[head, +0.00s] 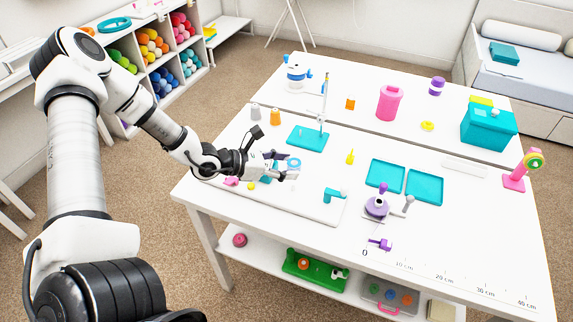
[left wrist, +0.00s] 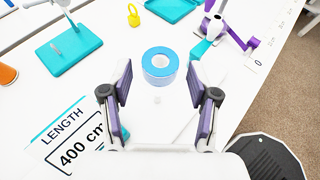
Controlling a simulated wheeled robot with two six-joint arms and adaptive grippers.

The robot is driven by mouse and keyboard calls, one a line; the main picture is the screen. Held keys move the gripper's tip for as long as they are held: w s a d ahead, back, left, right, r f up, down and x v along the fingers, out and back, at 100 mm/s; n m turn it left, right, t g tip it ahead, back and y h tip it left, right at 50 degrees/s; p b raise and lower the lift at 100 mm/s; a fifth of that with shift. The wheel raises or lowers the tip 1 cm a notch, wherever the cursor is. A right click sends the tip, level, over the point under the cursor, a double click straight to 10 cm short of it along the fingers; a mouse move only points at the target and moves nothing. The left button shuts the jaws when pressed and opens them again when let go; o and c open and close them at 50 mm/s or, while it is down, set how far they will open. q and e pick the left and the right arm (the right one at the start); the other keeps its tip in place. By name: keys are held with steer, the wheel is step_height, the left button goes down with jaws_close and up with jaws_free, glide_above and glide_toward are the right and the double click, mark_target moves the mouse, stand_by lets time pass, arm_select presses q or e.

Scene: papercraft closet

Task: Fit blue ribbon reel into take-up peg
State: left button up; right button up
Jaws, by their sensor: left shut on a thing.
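The blue ribbon reel (head: 293,163) is a blue ring with a white core, at the tip of my left gripper (head: 275,166) above the white board. In the left wrist view the reel (left wrist: 160,76) lies between and just beyond the purple-padded fingers of the left gripper (left wrist: 158,84), which is shut on it. A purple winder with a crank (head: 377,207) stands to the right, and a teal bracket (head: 332,195) stands nearer the reel. Both are apart from the reel. I cannot tell which part is the take-up peg. My right gripper is not in view.
A teal stand with a tall rod (head: 307,138) is behind the gripper. Two teal trays (head: 424,186) lie behind the winder. A pink cup (head: 389,103) and teal box (head: 488,128) stand farther back.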

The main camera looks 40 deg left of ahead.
mark_target(293, 186)
arm_select(q)
steer(key=shift+a+f+b, duration=0.1)
steer(key=shift+f+b, duration=2.35)
steer(key=shift+f, duration=0.35)
steer(key=shift+f+b, duration=0.4)
steer(key=shift+b, duration=0.15)
steer(key=shift+f+b, duration=1)
steer(key=shift+f, duration=0.05)
steer(key=o, duration=0.8)
steer(key=shift+o, duration=0.2)
steer(key=shift+d+r, duration=0.1)
steer(key=shift+d, duration=0.1)
